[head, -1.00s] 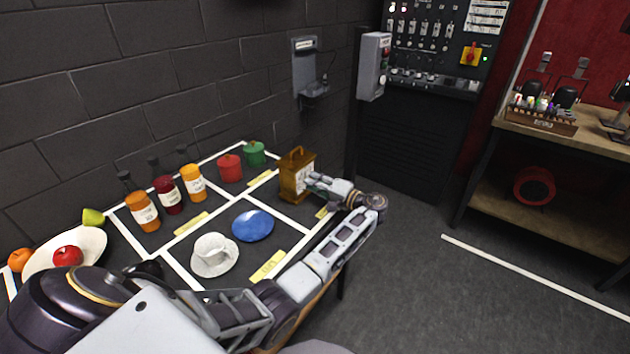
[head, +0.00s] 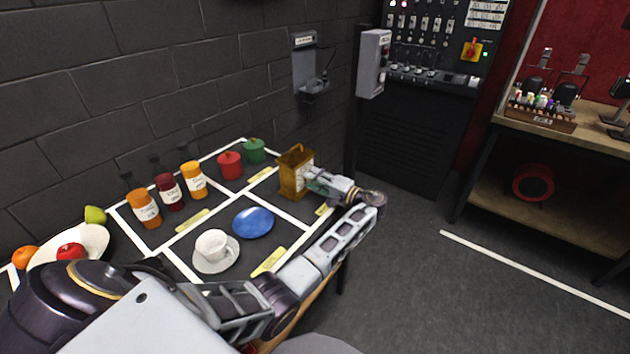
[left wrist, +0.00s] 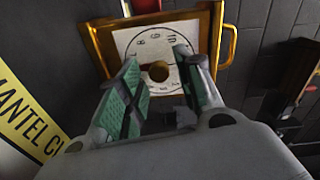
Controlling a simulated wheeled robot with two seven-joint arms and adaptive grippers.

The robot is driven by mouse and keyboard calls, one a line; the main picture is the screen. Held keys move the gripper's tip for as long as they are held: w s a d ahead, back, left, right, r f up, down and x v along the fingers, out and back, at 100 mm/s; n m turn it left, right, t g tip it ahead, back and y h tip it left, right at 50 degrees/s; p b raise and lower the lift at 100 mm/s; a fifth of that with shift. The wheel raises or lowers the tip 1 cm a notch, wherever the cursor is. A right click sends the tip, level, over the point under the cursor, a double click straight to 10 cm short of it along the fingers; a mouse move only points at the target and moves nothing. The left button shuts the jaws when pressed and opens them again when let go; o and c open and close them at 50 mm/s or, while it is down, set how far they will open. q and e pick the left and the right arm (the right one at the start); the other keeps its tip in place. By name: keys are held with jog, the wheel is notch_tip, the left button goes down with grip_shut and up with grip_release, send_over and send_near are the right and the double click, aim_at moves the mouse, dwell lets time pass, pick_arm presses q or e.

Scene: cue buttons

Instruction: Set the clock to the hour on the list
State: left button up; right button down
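The mantel clock (head: 291,182) is a brass-coloured box with a top handle, standing at the far right of the marked table. Its white dial (left wrist: 153,42) faces the left wrist camera and looks turned in that view; figures around 8, 9 and 10 show along its top. A round brown-gold knob (left wrist: 158,71) sits at the dial's centre. My left gripper (head: 314,179) is at the clock face. In the left wrist view its green-padded fingers (left wrist: 158,68) are apart, one on each side of the knob, with gaps visible. My right gripper is out of view.
A blue plate (head: 253,222), a white cup (head: 212,243) on a saucer, red (head: 230,167) and green (head: 254,152) pots and several jars share the table. A yellow label (left wrist: 28,122) reads "MANTEL CL...". A printed sheet (head: 487,17) hangs on the far panel, too small to read.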

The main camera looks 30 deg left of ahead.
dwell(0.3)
pick_arm(q)
jog(key=shift+d, duration=0.1)
jog(key=s+d, duration=0.1)
jog(key=d, duration=1)
jog(key=shift+s+d+r, duration=0.15)
jog(key=shift+d+r, duration=0.05)
jog(key=shift+d, duration=0.2)
